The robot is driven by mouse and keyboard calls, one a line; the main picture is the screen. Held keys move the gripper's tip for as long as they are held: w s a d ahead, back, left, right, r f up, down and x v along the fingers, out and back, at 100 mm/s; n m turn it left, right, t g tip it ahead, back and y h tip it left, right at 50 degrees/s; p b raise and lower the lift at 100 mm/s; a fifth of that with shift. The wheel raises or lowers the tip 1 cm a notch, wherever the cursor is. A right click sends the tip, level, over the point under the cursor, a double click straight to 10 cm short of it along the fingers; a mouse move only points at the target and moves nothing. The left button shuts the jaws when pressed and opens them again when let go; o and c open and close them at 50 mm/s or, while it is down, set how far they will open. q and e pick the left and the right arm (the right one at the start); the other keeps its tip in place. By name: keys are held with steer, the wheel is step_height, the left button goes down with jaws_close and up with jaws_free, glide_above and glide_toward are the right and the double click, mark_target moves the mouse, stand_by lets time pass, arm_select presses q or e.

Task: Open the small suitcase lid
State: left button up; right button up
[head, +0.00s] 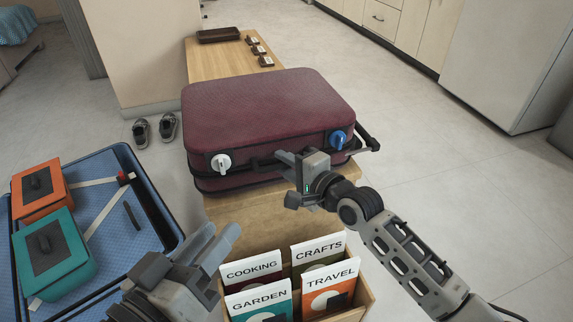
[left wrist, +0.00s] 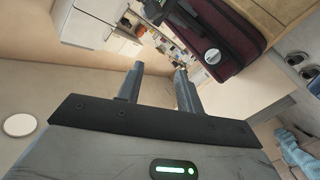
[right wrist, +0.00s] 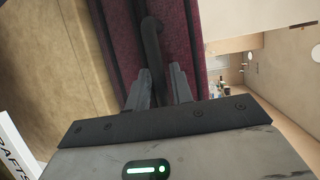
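The maroon suitcase (head: 265,105) lies flat on a wooden bench, its lid looking closed. Its front has a white dial latch (head: 220,163) at left and a blue dial latch (head: 338,139) at right, with a dark handle (right wrist: 152,40) between them. My right gripper (head: 287,178) is at the suitcase front, between the latches. In the right wrist view its fingers are apart, with the handle in line with the gap; contact cannot be told. My left gripper (head: 222,246) is open and empty, in front of the suitcase and apart from it.
A wooden box (head: 364,290) of labelled cards stands on the bench in front of the suitcase. A blue-lined open case (head: 118,168) at left holds an orange box (head: 40,190) and a teal box (head: 55,255). Shoes (head: 155,131) and clear floor lie around.

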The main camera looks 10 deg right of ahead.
mark_target(275, 140)
jaws_close()
steer(key=shift+r, duration=0.15)
